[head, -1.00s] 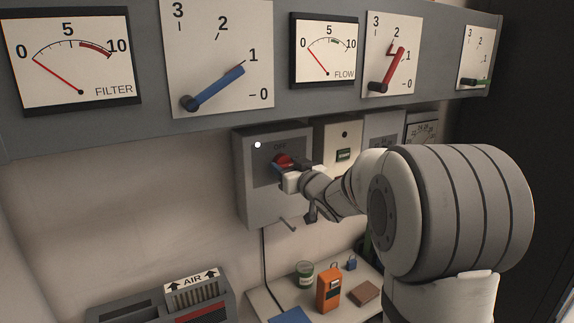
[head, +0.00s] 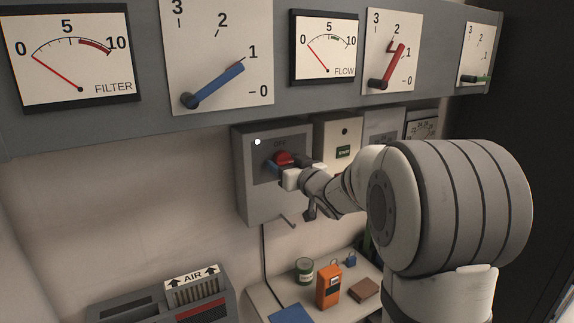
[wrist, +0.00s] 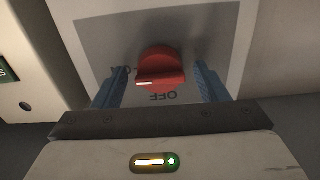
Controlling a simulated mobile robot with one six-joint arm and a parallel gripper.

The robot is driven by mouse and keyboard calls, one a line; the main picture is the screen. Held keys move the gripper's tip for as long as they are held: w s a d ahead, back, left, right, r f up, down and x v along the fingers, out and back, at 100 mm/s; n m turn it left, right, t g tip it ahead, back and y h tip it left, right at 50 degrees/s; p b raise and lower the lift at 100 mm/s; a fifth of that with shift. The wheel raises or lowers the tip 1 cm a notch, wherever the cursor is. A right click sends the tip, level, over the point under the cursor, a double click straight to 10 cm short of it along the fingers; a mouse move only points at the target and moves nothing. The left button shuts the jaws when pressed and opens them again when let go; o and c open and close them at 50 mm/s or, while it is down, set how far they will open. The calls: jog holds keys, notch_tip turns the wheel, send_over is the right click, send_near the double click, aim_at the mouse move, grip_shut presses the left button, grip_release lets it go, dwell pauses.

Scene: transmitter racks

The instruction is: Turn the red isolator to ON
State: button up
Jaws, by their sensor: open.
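The red isolator knob (head: 283,158) is on the grey isolator box (head: 250,200) on the wall; OFF is printed above it. In the wrist view the red knob (wrist: 162,66) sits on a dark plate, with OFF inverted below it and another label at its left, partly hidden by a finger. The knob's white mark lies on its left side, towards that label. My gripper (wrist: 163,84) is open, its two blue fingers on either side of the knob with gaps showing. In the head view my gripper (head: 282,172) is in front of the knob and partly hides it.
A panel with gauges and levers, including a blue lever (head: 218,86) and a red lever (head: 393,66), overhangs above. A box with a START button (head: 344,152) stands to the right. Below, a shelf holds a can (head: 304,271), an orange device (head: 328,289) and a brown block (head: 364,289).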

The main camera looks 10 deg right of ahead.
jog(key=shift+s, duration=0.1)
jog(key=b+v, duration=0.2)
jog(key=v, duration=0.5)
jog(key=shift+s, duration=0.3)
jog(key=shift+d, duration=0.15)
jog(key=s+d+f+m+g+h, duration=0.1)
jog(key=s+f+m+g+h, duration=0.1)
jog(key=s+f+g+h, duration=0.4)
jog(key=s+d+f+m+g+h, duration=0.1)
jog(key=s+d+f+m+h, duration=0.15)
jog(key=s, duration=0.55)
jog(key=s+a+f+g+y, duration=0.1)
jog(key=s+a+f+g, duration=0.2)
jog(key=s, duration=0.5)
jog(key=s+a+f+n+g+y, duration=0.1)
jog(key=s+a+f+g+y, duration=0.1)
jog(key=s, duration=0.7)
notch_tip(320, 180, down, 2)
jog(key=shift+a+f+g, duration=0.2)
jog(key=shift+a+g, duration=0.3)
jog(key=shift+g, duration=0.4)
